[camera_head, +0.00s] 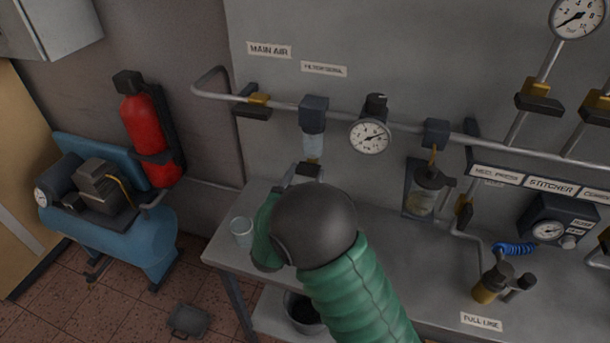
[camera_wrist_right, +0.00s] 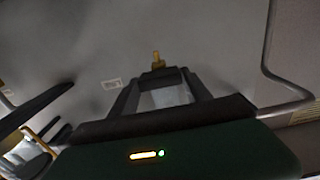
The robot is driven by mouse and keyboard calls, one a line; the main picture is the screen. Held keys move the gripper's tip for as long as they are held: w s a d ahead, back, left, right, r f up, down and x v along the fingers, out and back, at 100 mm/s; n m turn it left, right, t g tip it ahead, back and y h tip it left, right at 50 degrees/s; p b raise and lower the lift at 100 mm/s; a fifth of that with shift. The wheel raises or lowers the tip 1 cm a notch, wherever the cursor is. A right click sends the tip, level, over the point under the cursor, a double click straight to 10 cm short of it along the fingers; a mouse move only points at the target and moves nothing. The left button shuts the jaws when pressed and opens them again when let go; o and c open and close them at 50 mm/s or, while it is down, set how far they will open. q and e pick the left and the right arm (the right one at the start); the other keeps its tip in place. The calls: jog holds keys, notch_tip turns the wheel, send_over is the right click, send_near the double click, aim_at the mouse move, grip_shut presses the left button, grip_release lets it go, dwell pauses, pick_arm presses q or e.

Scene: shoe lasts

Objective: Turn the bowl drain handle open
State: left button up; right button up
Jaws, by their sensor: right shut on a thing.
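The filter bowl (camera_head: 312,147) is clear and hangs under a dark filter head on the main air pipe, below the filter label. My right gripper (camera_head: 308,168) is directly under the bowl and its fingers are closed at the bowl's lower end. The bowl drain handle is mostly hidden by the fingers. In the right wrist view a small yellow part (camera_wrist_right: 156,58) shows at the fingertips of my right gripper (camera_wrist_right: 158,73), which come together on it. The handle's turned angle cannot be told. My left gripper is in neither view.
A glass cup (camera_head: 241,231) stands on the bench's left end and a bucket (camera_head: 302,309) sits below. A pressure gauge (camera_head: 369,136) and a lubricator bowl (camera_head: 424,192) hang to the right.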

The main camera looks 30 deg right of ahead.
jog(key=shift+n+p, duration=1)
jog(key=shift+p, duration=0.15)
jog(key=n+p, duration=0.3)
jog(key=shift+a+r, duration=0.1)
jog(key=n+p, duration=0.3)
jog(key=n, duration=0.1)
jog(key=n+p, duration=0.1)
jog(key=n, duration=0.1)
jog(key=n+p, duration=0.2)
jog(key=shift+f+n, duration=0.2)
jog(key=shift+n, duration=0.1)
jog(key=shift+f+n+p, duration=0.2)
jog(key=shift+n+p, duration=1)
jog(key=shift+n, duration=1)
jog(key=shift+f, duration=0.1)
